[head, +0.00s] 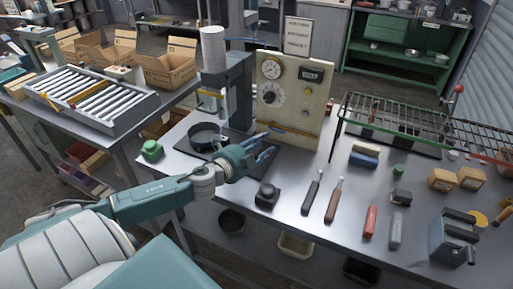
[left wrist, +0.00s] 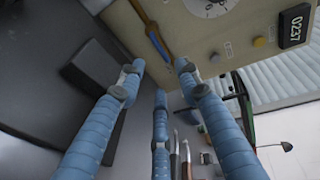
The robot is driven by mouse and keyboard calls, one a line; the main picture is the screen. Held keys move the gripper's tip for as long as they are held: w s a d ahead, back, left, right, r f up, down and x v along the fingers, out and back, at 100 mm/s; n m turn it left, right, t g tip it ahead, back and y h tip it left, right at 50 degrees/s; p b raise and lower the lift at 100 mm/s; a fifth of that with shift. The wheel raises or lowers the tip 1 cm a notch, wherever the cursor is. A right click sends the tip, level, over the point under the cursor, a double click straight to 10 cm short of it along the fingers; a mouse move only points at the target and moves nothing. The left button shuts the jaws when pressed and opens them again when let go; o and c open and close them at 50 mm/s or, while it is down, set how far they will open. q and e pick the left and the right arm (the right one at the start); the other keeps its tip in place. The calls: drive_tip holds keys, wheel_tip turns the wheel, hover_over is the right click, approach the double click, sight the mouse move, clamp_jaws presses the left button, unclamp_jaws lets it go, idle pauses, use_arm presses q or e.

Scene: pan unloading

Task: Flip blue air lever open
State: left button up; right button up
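The control panel (head: 290,95) is a cream upright board with dials and a display, at the back of the steel table. A bar with blue and orange-brown parts, seemingly the blue air lever (head: 290,129), lies across its lower front. In the left wrist view the lever (left wrist: 158,45) shows a blue length beside a brown strip, just beyond the fingertips. My left gripper (head: 266,150) is in front of the panel, left of and below the lever. In the left wrist view its blue fingers (left wrist: 160,74) are spread, with nothing between them. My right gripper is out of view.
A black pan (head: 205,136) sits under the press (head: 238,90), left of the panel. A green button (head: 152,149) and a black knob block (head: 267,195) are near my left arm. A wire rack (head: 395,115) stands right of the panel. Several tools lie on the table's front right.

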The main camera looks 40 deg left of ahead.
use_arm(q)
drive_tip(key=shift+s+d+r, duration=0.1)
drive_tip(key=shift+s+r, duration=0.1)
drive_tip(key=shift+s, duration=0.7)
drive_tip(key=shift+s+r, duration=0.15)
drive_tip(key=shift+s, duration=0.7)
